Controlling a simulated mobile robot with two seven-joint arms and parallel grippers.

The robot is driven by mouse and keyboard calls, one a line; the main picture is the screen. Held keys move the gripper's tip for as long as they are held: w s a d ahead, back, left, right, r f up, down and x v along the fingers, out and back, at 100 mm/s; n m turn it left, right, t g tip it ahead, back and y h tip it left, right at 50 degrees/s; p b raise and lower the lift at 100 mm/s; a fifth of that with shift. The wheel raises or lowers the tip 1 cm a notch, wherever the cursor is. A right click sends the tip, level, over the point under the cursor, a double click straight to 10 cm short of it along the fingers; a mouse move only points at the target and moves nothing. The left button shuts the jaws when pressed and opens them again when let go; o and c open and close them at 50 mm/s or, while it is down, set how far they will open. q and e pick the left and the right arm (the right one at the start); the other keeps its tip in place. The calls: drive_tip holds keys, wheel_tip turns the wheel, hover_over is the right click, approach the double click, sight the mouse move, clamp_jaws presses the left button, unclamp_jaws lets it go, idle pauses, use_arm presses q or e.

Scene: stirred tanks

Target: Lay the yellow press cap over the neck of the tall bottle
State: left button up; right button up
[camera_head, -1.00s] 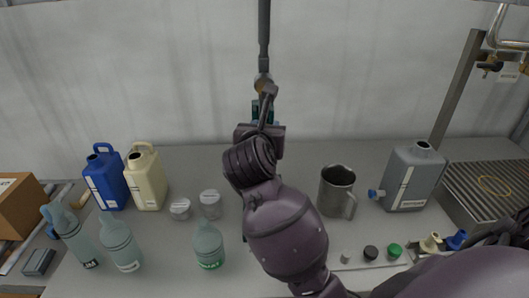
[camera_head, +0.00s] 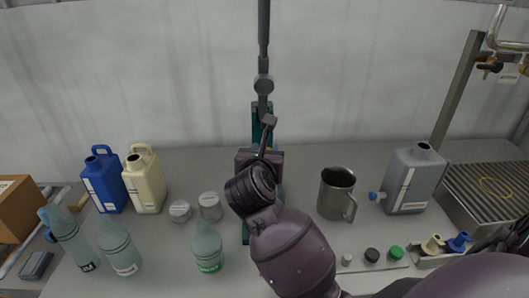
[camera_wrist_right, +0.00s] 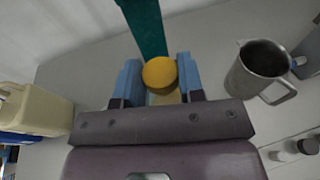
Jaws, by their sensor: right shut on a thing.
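The round yellow press cap (camera_wrist_right: 160,72) is between the blue fingers of my right gripper (camera_wrist_right: 161,80) in the right wrist view. A pale yellowish surface shows just below the cap there; I cannot tell what it belongs to. In the head view my right gripper's body (camera_head: 260,160) is in front of a teal stand (camera_head: 262,122), and its fingers and the cap are hidden. Several clear bottles stand at the left, among them a clear bottle (camera_head: 70,240) at the far left and a green-labelled one (camera_head: 208,248). I cannot tell which is the tall bottle; it may be hidden.
A metal jug (camera_head: 336,194) stands right of my right gripper, with a grey canister (camera_head: 414,180) beyond. Two jars (camera_head: 210,206), a cream jug (camera_head: 146,182) and a blue jug (camera_head: 103,182) stand left. Small caps (camera_head: 372,255) lie at the front right.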

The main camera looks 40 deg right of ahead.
drive_tip(key=shift+f, duration=0.5)
drive_tip(key=o, duration=0.9)
drive_tip(key=shift+r, duration=0.15)
drive_tip(key=shift+a+r, duration=0.15)
drive_tip(key=shift+r, duration=0.55)
drive_tip(key=v, duration=1.1)
drive_tip(key=shift+s+a+f, duration=0.15)
drive_tip(key=shift+s+a, duration=0.1)
drive_tip(key=shift+s, duration=0.1)
